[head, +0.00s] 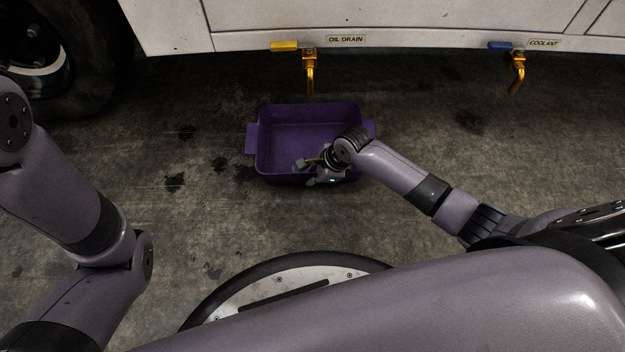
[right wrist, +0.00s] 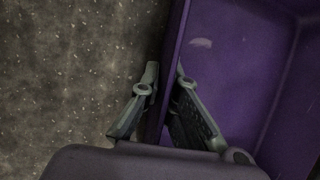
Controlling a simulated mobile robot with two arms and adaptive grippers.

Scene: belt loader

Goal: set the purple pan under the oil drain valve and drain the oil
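The purple pan (head: 310,112) lies on the floor below the oil drain valve (head: 309,68) in the head view. The valve's spout tip shows just above the pan's far rim; I cannot tell whether it is over the pan. The valve's yellow handle (head: 285,46) points sideways to the left. The visible inside of the pan looks bare. My right gripper (head: 318,170) is at the pan's near wall. In the right wrist view its fingers (right wrist: 166,72) straddle the pan wall (right wrist: 178,35), with both tips against it. My left gripper is out of view.
A coolant valve (head: 517,70) with a blue handle (head: 500,45) hangs to the right, under the white vehicle panel (head: 400,22). A wheel (head: 65,60) stands at the far left. Dark stains (head: 175,182) mark the floor. The floor right of the pan is clear.

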